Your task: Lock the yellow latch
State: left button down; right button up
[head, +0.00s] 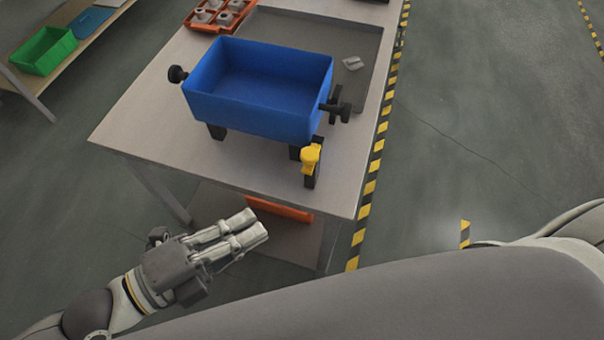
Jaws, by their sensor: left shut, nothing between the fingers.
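The yellow latch (311,158) sits on a black post at the front right of a blue tank (256,118), on the near part of the table. The tank is an open box on black legs, with black knobs on its left and right sides. My left gripper (255,228) is shut and empty. It is in front of the table's near edge, to the lower left of the latch and well apart from it. My right gripper is not in view; only part of the right arm shows at the right edge.
The grey table (150,125) holds a dark tray area with a small grey part (352,63) right of the tank. An orange tray (220,14) with several grey parts is at the back. A green bin (43,51) stands on a shelf at left. An orange item (280,209) lies below the table.

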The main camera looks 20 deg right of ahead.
aim_at(309, 161)
pick_arm(q)
jog(key=w+p+x, duration=0.1)
jog(key=p+x, duration=0.2)
jog(key=x, duration=0.3)
jog(key=w+a+p+x, duration=0.1)
jog(key=w+p+x, duration=0.1)
jog(key=x, duration=0.4)
jog(key=shift+d+f+p, duration=0.15)
jog(key=shift+d+p, duration=0.2)
jog(key=shift+p, duration=0.15)
jog(key=w+d+b, duration=0.2)
jog(key=w, duration=0.1)
jog(key=shift+w+d+f, duration=0.1)
jog(key=shift+w, duration=0.1)
